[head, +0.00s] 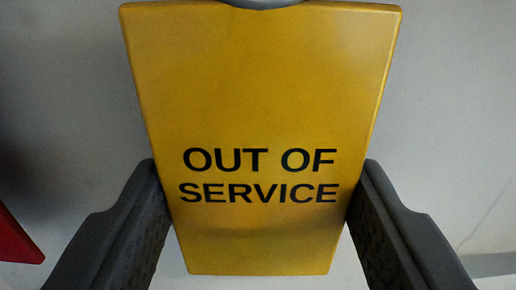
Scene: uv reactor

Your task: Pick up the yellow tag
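The yellow tag (262,110) fills the middle of the head view and reads "OUT OF SERVICE" in black letters. It looks wider at the top of the picture and narrower at the bottom. My gripper (260,172) has one dark finger on each side of the tag's lower half. Both fingers meet the tag's side edges, with no clear gap, so it looks shut on the tag. The tag's top edge is partly covered by a grey rounded part (262,3).
A pale grey surface (70,90) lies behind the tag. A red object (14,242) shows at the lower left edge, with a dark shadow above it. A darker grey strip (490,264) is at the lower right. The area beside the tag's upper half is clear.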

